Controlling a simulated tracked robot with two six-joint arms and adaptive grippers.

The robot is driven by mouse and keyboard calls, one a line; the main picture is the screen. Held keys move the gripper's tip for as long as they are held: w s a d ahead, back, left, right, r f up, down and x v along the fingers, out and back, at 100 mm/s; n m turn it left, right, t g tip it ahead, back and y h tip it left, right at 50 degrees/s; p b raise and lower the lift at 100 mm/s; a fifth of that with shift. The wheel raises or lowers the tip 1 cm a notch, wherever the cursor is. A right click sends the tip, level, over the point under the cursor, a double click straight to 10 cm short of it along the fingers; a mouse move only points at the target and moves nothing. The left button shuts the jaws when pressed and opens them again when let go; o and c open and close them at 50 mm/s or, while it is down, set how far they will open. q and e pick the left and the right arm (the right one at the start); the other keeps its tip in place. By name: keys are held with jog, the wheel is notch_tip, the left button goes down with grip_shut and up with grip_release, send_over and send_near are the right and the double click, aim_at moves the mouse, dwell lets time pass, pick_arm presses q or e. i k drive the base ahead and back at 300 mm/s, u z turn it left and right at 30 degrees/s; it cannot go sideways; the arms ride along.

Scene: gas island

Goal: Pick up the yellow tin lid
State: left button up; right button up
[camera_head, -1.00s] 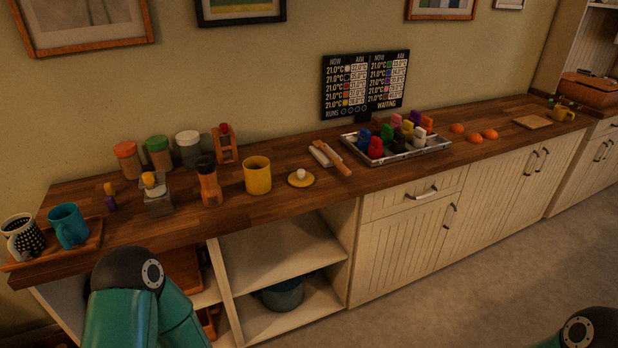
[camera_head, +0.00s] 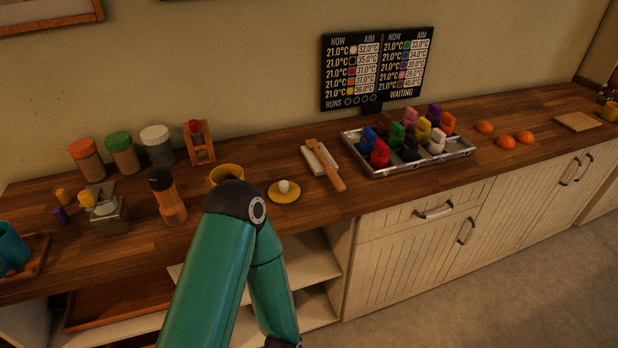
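The yellow tin lid (camera_head: 284,196) lies flat on the wooden counter, a round yellow disc with a pale knob on top. The yellow tin (camera_head: 226,172) stands just left of it, its lower part hidden behind my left arm. My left arm rises in front of the counter, its dark joint just left of the lid in the picture. Neither of my grippers can be made out, and my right arm is not in view.
A white block and wooden utensil (camera_head: 327,167) lie right of the lid. Further right is a metal tray (camera_head: 399,167) of coloured pieces. An orange-bodied bottle (camera_head: 168,197) and several jars (camera_head: 121,153) stand left. The counter (camera_head: 330,202) is clear at its front edge near the lid.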

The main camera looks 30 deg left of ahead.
aim_at(283, 191)
jog(key=u, duration=0.15)
jog(key=i, duration=0.75)
jog(key=u, duration=0.55)
